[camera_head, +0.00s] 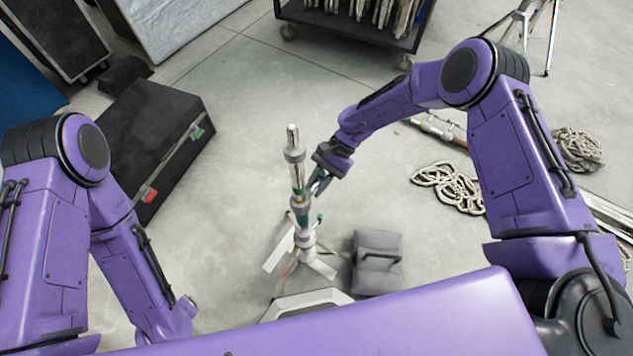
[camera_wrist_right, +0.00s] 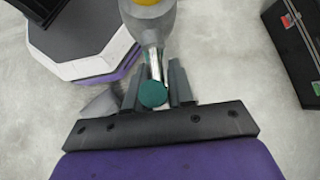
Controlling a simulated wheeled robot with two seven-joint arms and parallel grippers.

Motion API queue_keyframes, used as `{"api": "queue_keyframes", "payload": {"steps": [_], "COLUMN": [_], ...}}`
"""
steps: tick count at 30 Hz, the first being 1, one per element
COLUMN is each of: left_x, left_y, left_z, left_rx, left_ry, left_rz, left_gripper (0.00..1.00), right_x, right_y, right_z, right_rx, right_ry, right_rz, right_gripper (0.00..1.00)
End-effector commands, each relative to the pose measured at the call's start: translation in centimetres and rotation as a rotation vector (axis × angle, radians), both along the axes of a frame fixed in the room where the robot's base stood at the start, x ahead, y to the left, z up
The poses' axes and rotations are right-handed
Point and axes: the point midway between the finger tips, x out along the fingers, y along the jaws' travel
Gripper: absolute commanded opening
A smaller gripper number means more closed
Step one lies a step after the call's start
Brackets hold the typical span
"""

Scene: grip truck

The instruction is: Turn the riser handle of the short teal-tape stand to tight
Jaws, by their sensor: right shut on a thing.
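The short stand (camera_head: 300,215) stands upright on the floor in front of me, with teal tape on its column and pale legs spread below. My right gripper (camera_head: 319,182) reaches the column from the right at about the taped height. In the right wrist view, its two fingers (camera_wrist_right: 154,88) are on either side of the riser handle, a metal bar with a round teal end (camera_wrist_right: 153,95). The gripper is shut on this handle. The stand's grey metal body (camera_wrist_right: 150,22) rises just beyond it. My left arm is folded at the left, and its gripper is out of sight.
A grey sandbag (camera_head: 377,275) lies right of the stand's legs. A black case (camera_head: 150,125) stands at left. Coiled ropes (camera_head: 449,187) and metal poles lie at right. A wheeled cart (camera_head: 350,30) is at the back. Floor between stand and cart is clear.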

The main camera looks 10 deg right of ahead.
Motion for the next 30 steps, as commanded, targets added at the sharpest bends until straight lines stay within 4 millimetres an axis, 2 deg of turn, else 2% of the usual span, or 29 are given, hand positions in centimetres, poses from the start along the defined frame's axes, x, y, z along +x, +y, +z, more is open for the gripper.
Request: {"api": "queue_keyframes", "payload": {"steps": [11, 12, 13, 23, 30], "left_x": [0.0, 0.0, 0.0, 0.0, 0.0], "left_y": [0.0, 0.0, 0.0, 0.0, 0.0], "left_z": [0.0, 0.0, 0.0, 0.0, 0.0], "left_rx": [0.000, 0.000, 0.000, 0.000, 0.000], "left_ry": [0.000, 0.000, 0.000, 0.000, 0.000], "left_rz": [0.000, 0.000, 0.000, 0.000, 0.000], "left_gripper": [0.70, 0.70, 0.70, 0.70, 0.70], "right_x": [0.0, 0.0, 0.0, 0.2, 2.2], "right_y": [0.0, 0.0, 0.0, -0.2, -3.3], "right_z": [0.1, 0.1, 0.1, 0.3, 3.9], "right_rx": [0.000, 0.000, 0.000, 0.000, 0.000], "right_ry": [0.002, 0.002, 0.002, 0.001, -0.002], "right_rz": [0.000, 0.000, 0.000, -0.001, -0.003], "right_gripper": [0.00, 0.36, 0.44, 0.44, 0.44]}}
